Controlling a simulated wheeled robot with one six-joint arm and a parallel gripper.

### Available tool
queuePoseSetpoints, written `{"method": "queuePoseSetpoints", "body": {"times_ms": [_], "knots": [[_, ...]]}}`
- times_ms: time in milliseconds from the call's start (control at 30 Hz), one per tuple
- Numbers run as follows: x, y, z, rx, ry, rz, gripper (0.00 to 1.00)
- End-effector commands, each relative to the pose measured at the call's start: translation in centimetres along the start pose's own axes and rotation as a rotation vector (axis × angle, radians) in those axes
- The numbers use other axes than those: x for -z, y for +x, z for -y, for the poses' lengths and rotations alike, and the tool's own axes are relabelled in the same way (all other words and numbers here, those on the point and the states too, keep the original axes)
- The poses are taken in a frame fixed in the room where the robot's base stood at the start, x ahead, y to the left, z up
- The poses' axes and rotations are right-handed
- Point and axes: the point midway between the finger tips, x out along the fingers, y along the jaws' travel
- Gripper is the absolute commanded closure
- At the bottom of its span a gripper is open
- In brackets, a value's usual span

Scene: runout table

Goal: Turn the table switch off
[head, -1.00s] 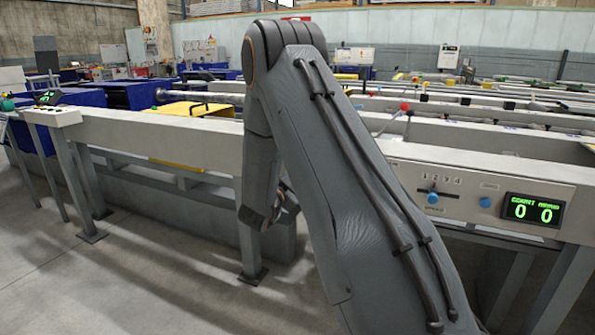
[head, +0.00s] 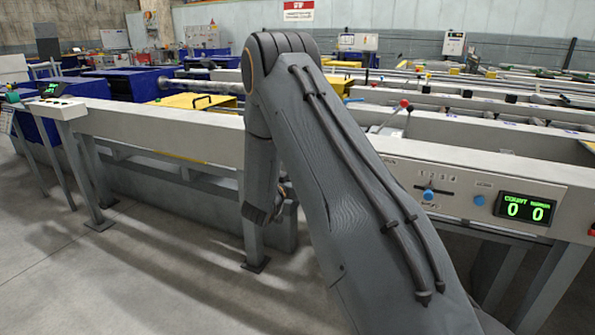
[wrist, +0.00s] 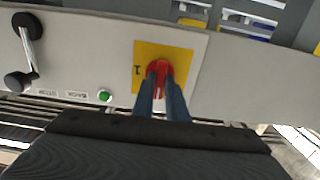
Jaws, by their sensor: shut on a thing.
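The table switch is a red rotary knob (wrist: 159,70) on a yellow square plate (wrist: 178,55), seen in the wrist view on a pale panel. A mark like "1" shows on the plate to the left of the knob. My gripper (wrist: 162,80) is shut on the red knob, with its two dark blue-grey fingers on either side of it. In the head view my arm hides the switch, and my fingers cannot be made out there.
A green button (wrist: 104,95) and a black crank handle (wrist: 28,50) are left of the switch on the panel. The head view shows a counter display (head: 524,208) reading 0 0, a blue slider knob (head: 428,195), and a red-topped lever (head: 404,104). Open floor (head: 130,270) lies at left.

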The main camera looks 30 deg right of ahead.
Motion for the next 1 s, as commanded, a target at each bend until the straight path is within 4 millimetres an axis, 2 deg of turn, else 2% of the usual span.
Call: {"method": "queuePoseSetpoints", "body": {"times_ms": [433,467,533,567,867,1000], "knots": [[-0.5,-0.1,-0.2,-0.003,-0.014,0.009,1.00],[-0.5,-0.1,-0.3,-0.003,-0.014,0.009,0.82],[-0.5,-0.1,-0.2,-0.002,-0.013,0.008,0.71],[-0.4,-0.1,-0.2,-0.002,-0.012,0.007,0.69],[-0.2,-0.2,0.0,0.000,-0.010,0.003,0.69],[-0.2,-1.6,0.1,0.002,-0.010,0.005,0.69]]}}
